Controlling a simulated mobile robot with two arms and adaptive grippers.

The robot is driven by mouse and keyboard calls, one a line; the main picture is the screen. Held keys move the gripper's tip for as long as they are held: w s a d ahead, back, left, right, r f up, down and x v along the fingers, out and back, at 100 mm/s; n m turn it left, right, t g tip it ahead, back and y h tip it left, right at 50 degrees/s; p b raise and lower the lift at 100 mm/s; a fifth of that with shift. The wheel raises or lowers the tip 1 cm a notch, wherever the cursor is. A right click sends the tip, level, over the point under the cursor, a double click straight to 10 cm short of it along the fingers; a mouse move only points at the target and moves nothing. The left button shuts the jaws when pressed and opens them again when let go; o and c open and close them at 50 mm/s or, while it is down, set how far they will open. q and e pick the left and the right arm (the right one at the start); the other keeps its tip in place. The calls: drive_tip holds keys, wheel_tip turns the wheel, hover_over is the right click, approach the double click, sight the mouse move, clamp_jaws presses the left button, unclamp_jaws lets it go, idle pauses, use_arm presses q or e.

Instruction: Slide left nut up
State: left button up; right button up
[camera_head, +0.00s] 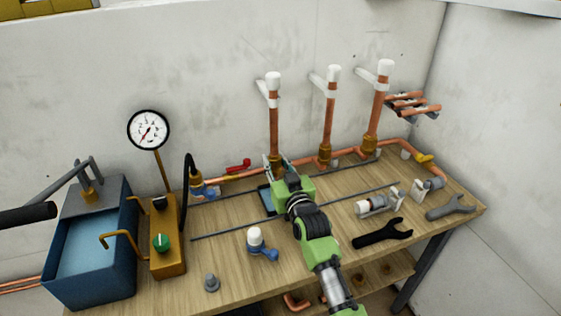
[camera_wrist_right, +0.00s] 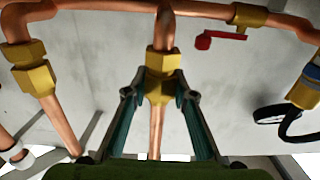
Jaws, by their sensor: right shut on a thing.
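The left nut is a brass fitting (camera_head: 273,160) low on the leftmost upright copper pipe (camera_head: 274,125), just above the horizontal pipe along the back of the bench. In the right wrist view the nut (camera_wrist_right: 159,82) sits between the fingertips of my right gripper (camera_wrist_right: 156,93). My right gripper (camera_head: 277,172) reaches in from the front and is shut on the nut, partly hiding its base in the head view. The middle nut (camera_head: 324,154) and right nut (camera_head: 369,144) are on their own pipes. My left gripper is out of view.
A red-handled valve (camera_head: 238,166) and a blue hose fitting (camera_head: 203,191) are left of the gripper. A pressure gauge (camera_head: 148,130) and blue tank (camera_head: 95,245) stand at far left.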

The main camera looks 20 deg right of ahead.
sight(275, 140)
drive_tip(key=shift+r+p, duration=3.5)
drive_tip(key=shift+r, duration=0.6)
drive_tip(key=o, duration=1)
drive_tip(key=shift+f, duration=0.2)
drive_tip(key=shift+s, duration=0.25)
drive_tip(key=s+p, duration=0.4)
drive_tip(key=s, duration=0.2)
drive_tip(key=shift+d+r, duration=0.1)
drive_tip(key=shift+s, duration=0.25)
drive_tip(key=shift+f, duration=0.2)
